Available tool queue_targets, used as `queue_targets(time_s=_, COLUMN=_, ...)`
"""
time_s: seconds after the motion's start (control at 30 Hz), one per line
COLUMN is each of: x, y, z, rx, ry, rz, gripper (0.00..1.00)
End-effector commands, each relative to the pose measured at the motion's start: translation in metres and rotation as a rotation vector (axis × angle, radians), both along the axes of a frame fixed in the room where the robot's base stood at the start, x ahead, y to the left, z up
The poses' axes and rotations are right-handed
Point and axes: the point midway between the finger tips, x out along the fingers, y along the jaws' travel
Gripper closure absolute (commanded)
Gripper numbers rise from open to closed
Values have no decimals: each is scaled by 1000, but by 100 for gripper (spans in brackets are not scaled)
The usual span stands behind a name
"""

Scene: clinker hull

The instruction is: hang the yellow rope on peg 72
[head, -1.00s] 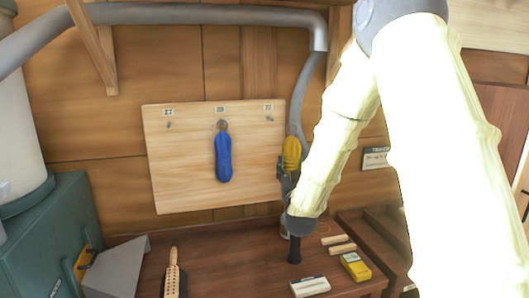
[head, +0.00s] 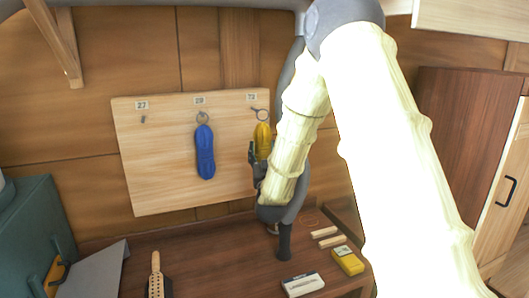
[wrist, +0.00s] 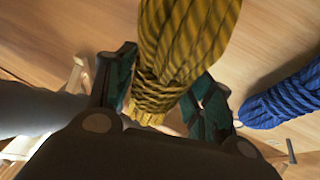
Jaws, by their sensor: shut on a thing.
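The yellow rope (head: 263,140) is a bundled coil with a small ring (head: 262,114) at its top. It hangs upright in front of the right side of the pegboard, just below the label 72 (head: 251,97). The ring overlaps the spot of peg 72 (head: 254,108); I cannot tell whether it is around the peg or in front of it. My gripper (head: 257,163) is shut on the lower part of the yellow rope. In the wrist view the fingers (wrist: 165,100) are on both sides of the yellow rope (wrist: 185,40); its ring is out of that view.
The blue rope (head: 205,152) hangs from the middle peg and shows beside my gripper in the wrist view (wrist: 285,98). Peg 27 (head: 143,119) is bare. The bench (head: 205,262) below holds a brush (head: 156,275), a yellow box (head: 347,261) and small blocks.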

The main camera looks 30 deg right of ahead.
Motion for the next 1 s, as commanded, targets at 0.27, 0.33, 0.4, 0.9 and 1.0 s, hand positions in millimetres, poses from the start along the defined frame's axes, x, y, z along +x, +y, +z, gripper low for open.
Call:
queue_targets(time_s=0.27, x=12, y=-3, z=1, rx=-1, ry=-2, rz=0, gripper=77)
queue_targets(time_s=0.33, x=15, y=-4, z=0, rx=-1, ry=-2, rz=0, gripper=77)
queue_targets(time_s=0.4, x=18, y=-4, z=0, rx=-1, ry=-2, rz=0, gripper=77)
queue_targets(time_s=0.9, x=40, y=-10, z=-3, rx=0, ry=-1, rz=0, gripper=77)
queue_targets(time_s=1.0, x=44, y=-11, z=-2, rx=-1, ry=-2, rz=-1, gripper=77)
